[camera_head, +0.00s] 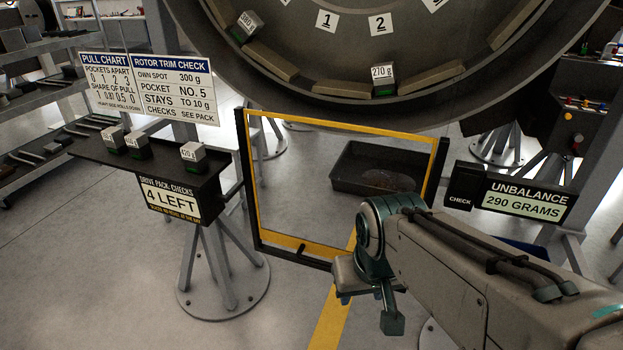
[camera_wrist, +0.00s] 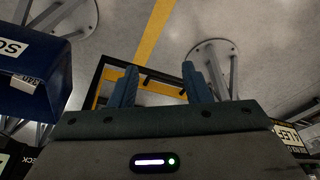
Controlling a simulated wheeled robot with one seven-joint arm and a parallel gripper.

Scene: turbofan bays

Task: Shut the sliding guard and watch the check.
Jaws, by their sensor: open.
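The sliding guard (camera_head: 340,125) is a clear panel with a yellow border in a black frame, below the big rotor (camera_head: 340,60). A small dark handle (camera_head: 301,249) sits on its lower edge. In the wrist view, part of the guard's frame (camera_wrist: 104,72) shows beyond the open fingers (camera_wrist: 158,70). The unbalance display (camera_head: 523,203) reads 290 grams, with a check button (camera_head: 460,200) to its left. The drive pack sign (camera_head: 171,201) reads 4 left.
A 270 g block (camera_head: 382,78) and another block (camera_head: 247,25) sit in the rotor. Three blocks, one marked 420 g (camera_head: 192,155), stand on a dark shelf (camera_head: 165,170). A black tray (camera_head: 345,178) lies behind the guard. A blue bin (camera_wrist: 35,85) is at the wrist view's left.

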